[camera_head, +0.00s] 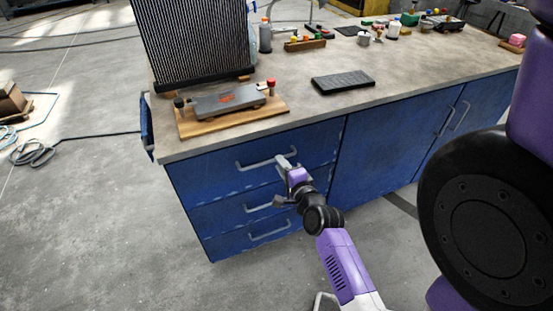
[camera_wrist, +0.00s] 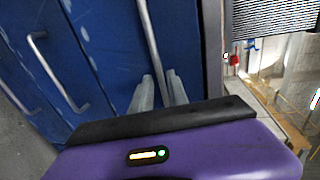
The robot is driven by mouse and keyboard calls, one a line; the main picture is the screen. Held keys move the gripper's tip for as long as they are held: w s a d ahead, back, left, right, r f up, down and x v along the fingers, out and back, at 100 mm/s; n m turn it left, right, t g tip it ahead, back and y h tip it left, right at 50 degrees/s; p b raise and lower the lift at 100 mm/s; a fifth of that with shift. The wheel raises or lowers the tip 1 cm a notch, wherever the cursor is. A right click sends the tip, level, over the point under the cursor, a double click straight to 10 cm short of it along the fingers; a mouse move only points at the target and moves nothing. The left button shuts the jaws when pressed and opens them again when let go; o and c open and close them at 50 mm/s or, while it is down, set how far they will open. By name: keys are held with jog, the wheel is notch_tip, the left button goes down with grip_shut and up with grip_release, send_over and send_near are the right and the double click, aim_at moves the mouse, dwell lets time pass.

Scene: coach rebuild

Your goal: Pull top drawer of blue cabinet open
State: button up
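The blue cabinet (camera_head: 345,165) has a column of three drawers at its left end, each with a pale bar handle. The top drawer (camera_head: 215,168) looks shut, its front flush with the drawers below. Its handle (camera_head: 258,163) runs across the front and also shows in the wrist view (camera_wrist: 150,32). My gripper (camera_head: 287,170) is at the right end of this handle. In the wrist view, my gripper (camera_wrist: 159,90) has its two pale fingers apart, with the handle's end running in between their tips. Whether they touch the bar is unclear.
The middle drawer handle (camera_head: 264,205) and bottom drawer handle (camera_head: 270,231) are just below. The worktop (camera_head: 320,115) above carries a grey tool on a wooden board (camera_head: 232,118), a black pad (camera_head: 343,82) and a ribbed dark panel (camera_head: 192,42). The floor left of the cabinet is mostly clear.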

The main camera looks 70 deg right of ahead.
jog(key=shift+x, duration=2)
jog(key=shift+c, duration=0.2)
grip_shut()
